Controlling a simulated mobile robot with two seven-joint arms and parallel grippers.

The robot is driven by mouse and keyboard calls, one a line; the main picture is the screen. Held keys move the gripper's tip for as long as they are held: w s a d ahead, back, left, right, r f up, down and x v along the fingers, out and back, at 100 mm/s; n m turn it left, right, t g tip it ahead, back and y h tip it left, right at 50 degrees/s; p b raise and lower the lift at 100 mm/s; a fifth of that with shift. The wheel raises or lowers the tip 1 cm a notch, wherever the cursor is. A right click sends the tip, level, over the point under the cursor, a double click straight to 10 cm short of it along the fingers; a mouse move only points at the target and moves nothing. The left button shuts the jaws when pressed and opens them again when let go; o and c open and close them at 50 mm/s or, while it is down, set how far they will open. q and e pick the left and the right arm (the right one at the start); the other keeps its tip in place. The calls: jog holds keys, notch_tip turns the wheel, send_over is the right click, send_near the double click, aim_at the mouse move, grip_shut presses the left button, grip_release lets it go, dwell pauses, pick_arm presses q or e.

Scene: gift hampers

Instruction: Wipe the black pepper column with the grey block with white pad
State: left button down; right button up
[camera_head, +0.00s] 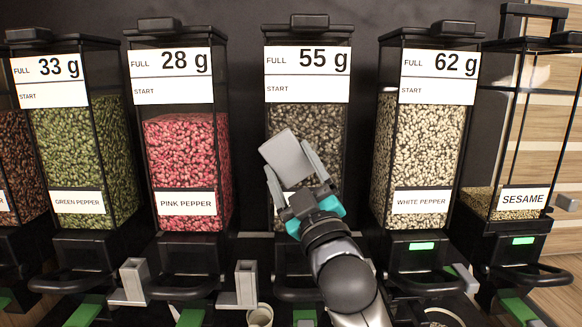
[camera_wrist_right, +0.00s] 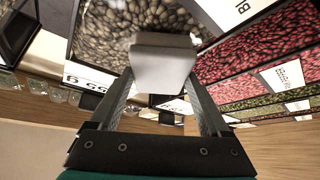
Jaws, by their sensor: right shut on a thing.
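The black pepper column (camera_head: 325,120) is a clear, dark-framed dispenser of dark grains, marked 55 g, in the middle of the head view. Its lower label is mostly hidden by my right gripper (camera_head: 288,168). That gripper is shut on the grey block with white pad (camera_head: 284,152), holding it tilted in front of the column's lower left part. In the wrist view the block (camera_wrist_right: 163,70) sits between both fingers, with the column's dark grains (camera_wrist_right: 115,30) right behind it. I cannot tell for certain whether the pad touches the column. My left gripper is not in view.
The pink pepper column (camera_head: 185,150) stands to the left and the white pepper column (camera_head: 425,150) to the right. Green pepper (camera_head: 80,150) and sesame (camera_head: 515,202) columns stand farther out. Black handles and a pale cup (camera_head: 260,316) are below.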

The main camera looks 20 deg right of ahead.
jog(key=shift+w+d, duration=0.1)
jog(key=shift+d, duration=0.4)
jog(key=shift+a+p, duration=0.4)
jog(key=shift+p, duration=0.45)
dwell(0.4)
jog(key=shift+s+a+p, duration=0.25)
jog(key=shift+s+p, duration=0.1)
jog(key=shift+s, duration=0.15)
jog(key=s, duration=0.2)
jog(key=shift+s+a+p, duration=0.3)
jog(key=shift+s+p, duration=0.05)
jog(key=shift+s+a, duration=0.3)
jog(key=shift+s, duration=0.6)
